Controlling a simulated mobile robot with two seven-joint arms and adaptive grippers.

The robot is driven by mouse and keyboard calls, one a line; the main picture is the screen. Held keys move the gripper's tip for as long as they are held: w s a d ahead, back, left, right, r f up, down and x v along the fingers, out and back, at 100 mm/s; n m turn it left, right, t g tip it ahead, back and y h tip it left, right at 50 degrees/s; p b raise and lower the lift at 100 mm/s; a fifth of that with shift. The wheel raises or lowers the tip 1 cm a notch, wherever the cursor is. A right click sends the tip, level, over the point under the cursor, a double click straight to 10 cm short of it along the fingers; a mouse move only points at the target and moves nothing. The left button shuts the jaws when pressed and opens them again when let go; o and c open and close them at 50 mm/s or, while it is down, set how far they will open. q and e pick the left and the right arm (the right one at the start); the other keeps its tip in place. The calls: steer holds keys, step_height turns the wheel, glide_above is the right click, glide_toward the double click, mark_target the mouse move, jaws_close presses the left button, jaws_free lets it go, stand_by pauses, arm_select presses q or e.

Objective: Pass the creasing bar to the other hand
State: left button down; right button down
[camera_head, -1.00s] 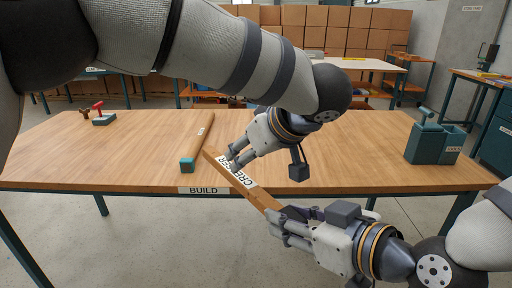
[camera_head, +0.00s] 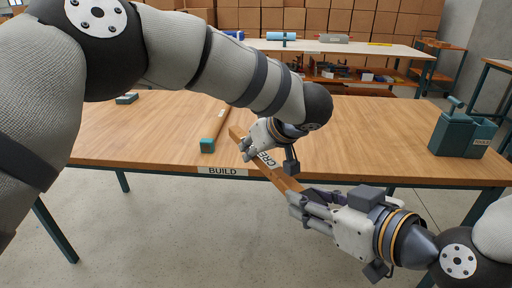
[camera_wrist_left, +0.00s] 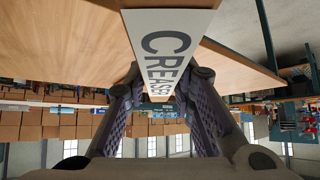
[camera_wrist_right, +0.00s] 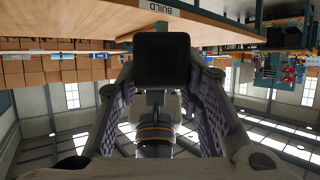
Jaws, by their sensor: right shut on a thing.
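The creasing bar is a long wooden bar (camera_head: 285,182) with a white label lettered CREASER, partly hidden in the head view. It slants in front of the table's near edge. My right gripper (camera_head: 297,202) is shut on its near end; a dark square end (camera_wrist_right: 162,60) shows between the fingers in the right wrist view. My left gripper (camera_head: 247,150) is at the bar's farther part, by the label. In the left wrist view the labelled face (camera_wrist_left: 165,45) runs between the spread fingers, one on each side. Whether they touch it is unclear.
The wooden table (camera_head: 350,140) has a BUILD label on its front edge. A teal holder (camera_head: 462,133) stands at the right. The table's middle right is clear.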

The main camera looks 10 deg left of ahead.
steer(key=c, duration=1)
jaws_free()
steer(key=shift+s+a, duration=0.15)
steer(key=shift+c, duration=0.2)
step_height(320, 180, up, 10)
steer(key=shift+f, duration=0.2)
steer(key=s+d+f+m+g+h, duration=0.1)
steer(key=s+d+f+g, duration=0.15)
steer(key=f, duration=0.65)
steer(key=s+d+f+m+g+h, duration=0.1)
steer(key=s+d+f+h, duration=0.15)
steer(key=f, duration=0.65)
steer(key=s+d+f+m+g+h, duration=0.1)
steer(key=s+d+f+m+g, duration=0.15)
steer(key=f, duration=0.65)
steer(key=s+d+f+m+g+h, duration=0.1)
steer(key=s+d+f+g, duration=0.1)
steer(key=s+d+f, duration=0.2)
steer(key=s+d+f+m+g+h, duration=0.1)
steer(key=s+d+f, duration=0.3)
steer(key=s, duration=0.7)
steer(key=s+d+f+m+g+h, duration=0.2)
steer(key=s+d+f, duration=0.2)
steer(key=s, duration=0.3)
steer(key=shift+s+f+g, duration=0.2)
steer(key=shift+f+g, duration=0.2)
steer(key=shift+f, duration=0.2)
